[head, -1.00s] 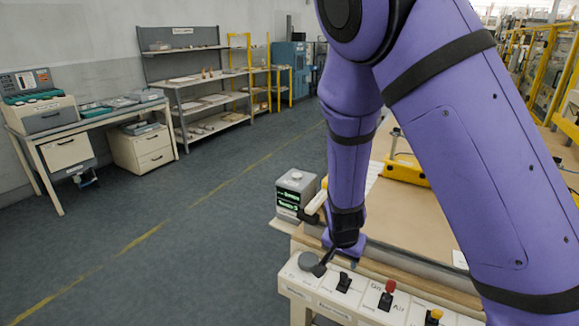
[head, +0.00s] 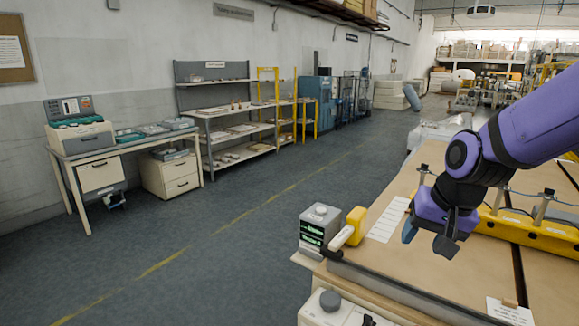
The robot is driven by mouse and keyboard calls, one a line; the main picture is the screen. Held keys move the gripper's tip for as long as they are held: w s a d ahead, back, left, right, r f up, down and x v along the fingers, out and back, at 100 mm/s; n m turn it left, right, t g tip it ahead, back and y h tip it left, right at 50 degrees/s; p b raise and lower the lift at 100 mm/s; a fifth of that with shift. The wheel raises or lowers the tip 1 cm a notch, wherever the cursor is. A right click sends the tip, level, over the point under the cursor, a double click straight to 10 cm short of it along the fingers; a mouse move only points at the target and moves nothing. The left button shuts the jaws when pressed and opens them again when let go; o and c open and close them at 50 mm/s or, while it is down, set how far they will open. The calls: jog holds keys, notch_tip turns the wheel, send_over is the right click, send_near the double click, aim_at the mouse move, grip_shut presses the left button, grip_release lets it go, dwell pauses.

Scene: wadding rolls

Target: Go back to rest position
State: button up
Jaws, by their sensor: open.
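My gripper (head: 428,238) is in the right half of the head view, above the brown-topped work table (head: 385,262). Its two dark fingers point down and are spread apart, with nothing seen between them. The purple arm comes in from the right edge. The gripper looks clear of the table top, though its exact height is hard to tell.
A grey box with green displays (head: 320,228) and a yellow-and-white handle (head: 349,229) sit at the table's near left corner. A yellow rail (head: 520,232) crosses the table behind my gripper. A control panel (head: 335,308) is at the bottom. Open floor lies left.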

jog(key=s+d+r+n+t+h, duration=0.1)
jog(key=s+d+r, duration=0.2)
jog(key=s+r, duration=0.2)
jog(key=s+d+r+n, duration=0.2)
jog(key=s+r, duration=0.4)
jog(key=s, duration=0.4)
jog(key=shift+s+d+t+h, duration=0.25)
jog(key=shift+d+t+h, duration=0.15)
